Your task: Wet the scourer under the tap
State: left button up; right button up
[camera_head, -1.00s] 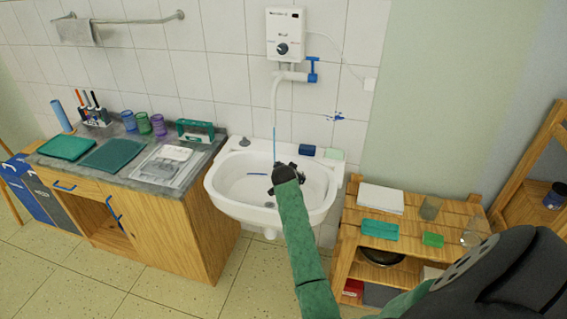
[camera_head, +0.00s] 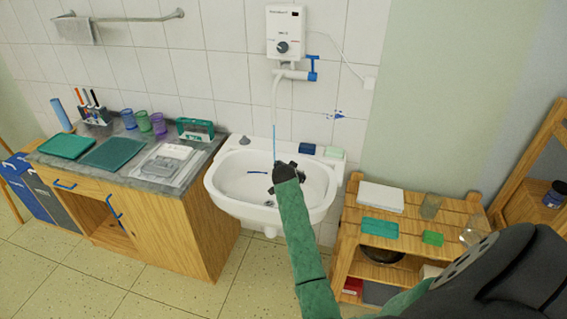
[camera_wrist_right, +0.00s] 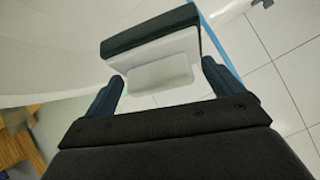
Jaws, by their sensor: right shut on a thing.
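My right gripper (camera_head: 284,172) is over the basin of the white sink (camera_head: 222,190), under the tap spout (camera_head: 275,92). A thin blue stream of water (camera_head: 274,142) falls from the spout to about where the gripper is. In the right wrist view my right gripper (camera_wrist_right: 162,92) is shut on the scourer (camera_wrist_right: 150,48), a block with a dark layer on a pale one. The blue stream (camera_wrist_right: 212,42) runs along the scourer's right end there; I cannot tell whether it touches. In the head view the scourer is hidden by my gripper. My left gripper is not in view.
A dark blue block (camera_head: 307,148) and a pale green one (camera_head: 334,153) sit on the sink's back rim. A water heater (camera_head: 286,35) with a blue tap handle (camera_head: 312,68) hangs above. A counter (camera_head: 125,183) stands left, a wooden rack (camera_head: 345,215) right.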

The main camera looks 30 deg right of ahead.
dwell(0.3)
jog(key=shift+s+a+r+p, duration=0.1)
jog(key=shift+s+r+p, duration=0.25)
jog(key=shift+r+p, duration=0.15)
jog(key=s+r+p, duration=0.1)
jog(key=s+p, duration=0.1)
jog(key=s+a+r+p, duration=0.1)
jog(key=s+r+p, duration=0.1)
jog(key=shift+a, duration=0.1)
dwell(0.4)
